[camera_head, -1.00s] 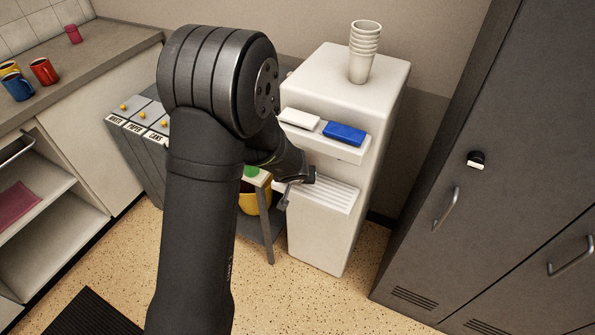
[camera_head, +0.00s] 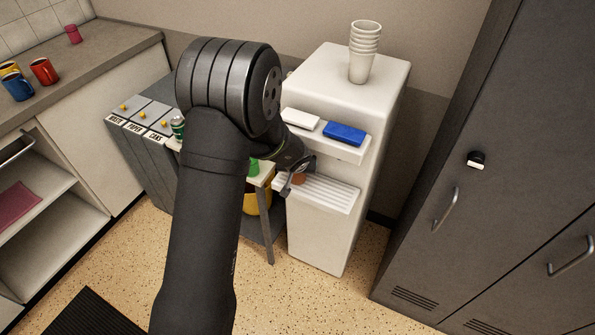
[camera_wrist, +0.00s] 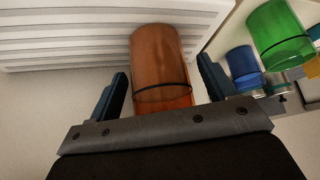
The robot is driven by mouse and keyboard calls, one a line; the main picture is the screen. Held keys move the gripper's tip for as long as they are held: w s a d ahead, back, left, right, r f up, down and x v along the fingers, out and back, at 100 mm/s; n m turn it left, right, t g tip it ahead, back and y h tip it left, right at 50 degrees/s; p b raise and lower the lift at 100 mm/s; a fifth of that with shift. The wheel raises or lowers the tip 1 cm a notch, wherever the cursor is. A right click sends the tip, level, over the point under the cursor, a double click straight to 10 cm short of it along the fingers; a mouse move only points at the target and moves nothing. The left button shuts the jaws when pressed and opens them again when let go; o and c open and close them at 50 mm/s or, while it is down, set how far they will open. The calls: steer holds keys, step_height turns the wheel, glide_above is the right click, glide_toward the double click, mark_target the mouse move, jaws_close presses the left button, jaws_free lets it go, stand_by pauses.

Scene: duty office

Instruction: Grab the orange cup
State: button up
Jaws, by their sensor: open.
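The orange cup (camera_wrist: 160,65) is brownish orange with a dark line around it. In the wrist view it stands between the two open fingers of my gripper (camera_wrist: 158,90), with a narrow gap showing at each side. In the head view a small orange part of the cup (camera_head: 298,178) shows at the white dispenser's slatted tray (camera_head: 330,194). My gripper (camera_head: 290,182) is there too, partly hidden by my arm.
A green cup (camera_wrist: 279,36) and a blue cup (camera_wrist: 243,66) stand to the right in the wrist view. The white dispenser (camera_head: 320,235) carries stacked cups (camera_head: 364,52) on top. A grey locker (camera_head: 500,160) stands at right.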

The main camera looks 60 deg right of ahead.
steer(key=c, duration=1.3)
steer(key=shift+r, duration=0.2)
